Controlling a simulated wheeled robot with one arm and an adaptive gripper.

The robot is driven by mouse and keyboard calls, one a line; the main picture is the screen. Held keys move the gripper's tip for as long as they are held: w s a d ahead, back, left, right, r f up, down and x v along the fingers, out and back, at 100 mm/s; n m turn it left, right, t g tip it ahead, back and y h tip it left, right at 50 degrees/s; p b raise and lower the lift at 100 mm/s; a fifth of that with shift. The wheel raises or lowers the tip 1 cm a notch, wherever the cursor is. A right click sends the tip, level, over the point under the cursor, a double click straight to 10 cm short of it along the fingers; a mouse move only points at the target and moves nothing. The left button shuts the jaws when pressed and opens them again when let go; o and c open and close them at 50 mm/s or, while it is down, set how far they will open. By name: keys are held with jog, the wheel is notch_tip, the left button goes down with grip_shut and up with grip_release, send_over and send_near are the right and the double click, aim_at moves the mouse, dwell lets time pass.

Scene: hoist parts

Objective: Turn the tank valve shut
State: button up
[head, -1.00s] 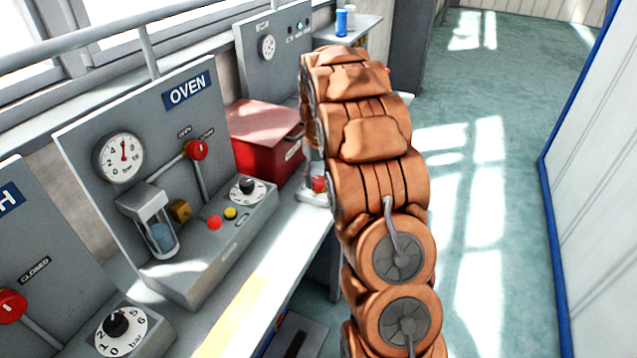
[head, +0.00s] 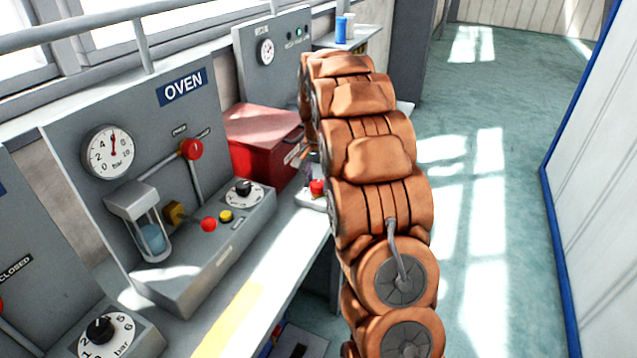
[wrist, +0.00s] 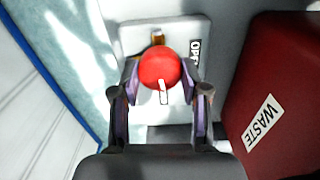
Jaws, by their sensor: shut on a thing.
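A round red valve knob (wrist: 159,68) with a white mark sits on a pale grey plate (wrist: 140,35) in the wrist view. A label beside it is partly hidden and starts with "OP". My gripper (wrist: 161,80) has one finger on each side of the knob and is shut on it. The white mark points toward the bottom of the wrist view. In the head view the knob (head: 317,187) shows as a small red spot beside my orange arm, which hides most of the gripper.
A red box (head: 262,150), marked WASTE in the wrist view (wrist: 285,95), stands close beside the knob. The OVEN panel (head: 135,130) has its own red knob (head: 191,149), gauge and buttons. A blue cup (head: 341,27) stands at the back. Green floor (head: 485,210) is clear on the right.

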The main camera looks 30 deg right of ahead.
aim_at(317, 183)
jog(key=shift+m, duration=0.8)
jog(key=shift+a, duration=0.1)
jog(key=o, duration=1.1)
jog(key=shift+o, duration=0.2)
jog(key=shift+r, duration=0.1)
notch_tip(317, 183, up, 12)
dwell(0.3)
